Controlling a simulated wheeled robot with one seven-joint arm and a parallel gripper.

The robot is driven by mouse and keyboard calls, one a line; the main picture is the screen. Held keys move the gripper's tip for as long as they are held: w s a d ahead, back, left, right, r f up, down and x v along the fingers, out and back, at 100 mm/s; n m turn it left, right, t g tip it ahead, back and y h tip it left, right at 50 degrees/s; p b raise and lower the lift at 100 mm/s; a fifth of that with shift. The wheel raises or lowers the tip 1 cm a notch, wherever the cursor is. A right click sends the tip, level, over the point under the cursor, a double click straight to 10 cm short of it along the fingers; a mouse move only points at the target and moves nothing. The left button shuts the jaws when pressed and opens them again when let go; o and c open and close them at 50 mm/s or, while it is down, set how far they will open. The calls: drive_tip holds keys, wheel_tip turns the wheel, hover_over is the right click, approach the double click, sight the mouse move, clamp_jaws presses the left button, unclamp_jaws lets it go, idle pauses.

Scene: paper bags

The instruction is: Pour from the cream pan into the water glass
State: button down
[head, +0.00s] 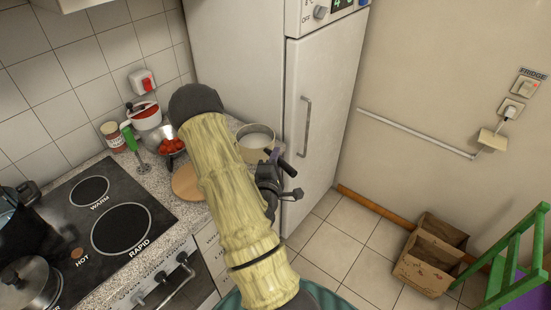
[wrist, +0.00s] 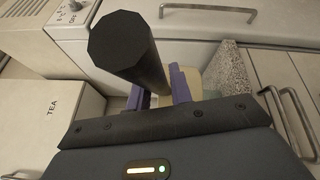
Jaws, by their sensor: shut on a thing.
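The cream pan (head: 255,146) is at the counter's right end, beside the fridge, and looks roughly upright. Its inside looks grey; I cannot tell what it holds. My gripper (head: 275,160) is at the pan's near right side, shut on its dark handle (head: 286,168). In the wrist view, the thick black handle (wrist: 133,48) sticks up between the purple fingers of my gripper (wrist: 158,93). I cannot make out a water glass in either view; my arm covers part of the counter.
A round wooden board (head: 186,184) lies left of my arm. Behind it are a metal bowl of red food (head: 171,146), a green-handled tool (head: 130,138) and a jar (head: 113,136). The hob (head: 95,215) is at left. The fridge (head: 325,100) stands close behind the pan.

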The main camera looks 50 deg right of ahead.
drive_tip(key=shift+d+r, duration=0.1)
drive_tip(key=shift+r, duration=0.1)
